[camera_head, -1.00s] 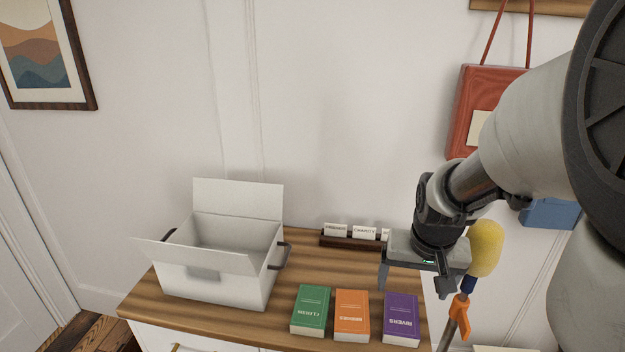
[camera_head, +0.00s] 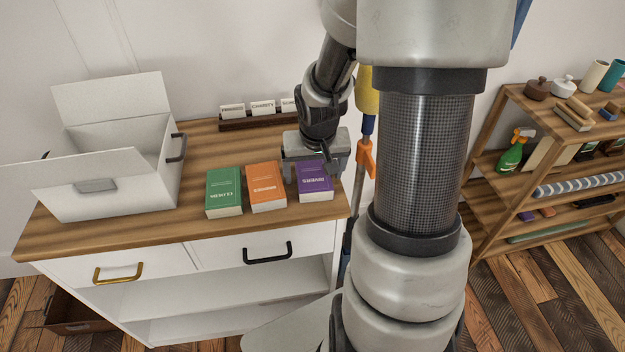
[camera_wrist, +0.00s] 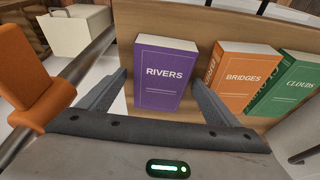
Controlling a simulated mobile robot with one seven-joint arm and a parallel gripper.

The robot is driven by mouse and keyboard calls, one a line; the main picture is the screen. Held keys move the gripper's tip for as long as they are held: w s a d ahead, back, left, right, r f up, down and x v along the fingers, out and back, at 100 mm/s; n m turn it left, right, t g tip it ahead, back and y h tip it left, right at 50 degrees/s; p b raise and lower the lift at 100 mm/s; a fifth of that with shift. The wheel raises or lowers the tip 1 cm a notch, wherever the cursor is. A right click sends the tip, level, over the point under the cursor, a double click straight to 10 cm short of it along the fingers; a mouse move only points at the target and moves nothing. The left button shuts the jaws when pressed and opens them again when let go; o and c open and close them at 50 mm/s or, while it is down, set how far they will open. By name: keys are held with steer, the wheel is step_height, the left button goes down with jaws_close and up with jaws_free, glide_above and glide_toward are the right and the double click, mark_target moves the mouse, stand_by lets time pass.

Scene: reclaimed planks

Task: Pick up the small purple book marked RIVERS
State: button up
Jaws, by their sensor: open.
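The small purple book marked RIVERS (camera_head: 316,184) lies flat at the right end of the wooden dresser top, cover up. Its cover also shows in the wrist view (camera_wrist: 164,88), between my two fingers. My gripper (camera_head: 310,172) is open and close above the book, its fingers at the book's left and right sides in the wrist view (camera_wrist: 158,88). I cannot tell whether the fingers touch it. Nothing is held.
The orange BRIDGES book (camera_head: 266,188) and green CLOUDS book (camera_head: 223,193) lie to its left. An open white box (camera_head: 140,175) stands further left. A card holder (camera_head: 262,122) is behind. An orange-clamped pole (camera_head: 366,160) stands close right of the dresser.

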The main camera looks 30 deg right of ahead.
steer(key=shift+w+f, duration=0.1)
steer(key=shift+f, duration=0.15)
steer(key=c, duration=1.3)
steer(key=shift+o, duration=0.2)
steer(key=shift+r, duration=0.1)
